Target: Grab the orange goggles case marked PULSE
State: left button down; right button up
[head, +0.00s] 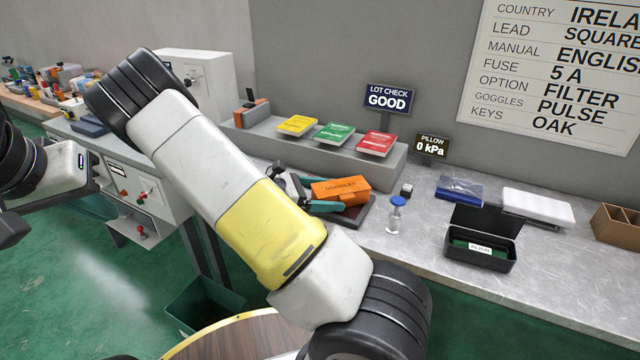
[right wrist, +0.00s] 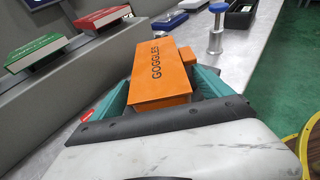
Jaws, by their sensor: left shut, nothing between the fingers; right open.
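The orange goggles case (head: 343,189) lies on a dark tray (head: 362,217) on the grey bench in the head view. In the right wrist view the case (right wrist: 163,72) shows the word GOGGLES on top; I cannot read PULSE on it. My right gripper (head: 316,192) is open, with its teal fingers on either side of the case. In the right wrist view one finger of the right gripper (right wrist: 162,88) is left of the case and one right; I cannot tell if they touch it. My left arm shows at the left edge of the head view, but its fingers are out of sight.
An open black box (head: 480,257) and a white pad (head: 538,207) lie further right. My right arm covers much of the centre.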

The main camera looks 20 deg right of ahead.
jog(key=shift+x, duration=0.85)
jog(key=c, duration=1.7)
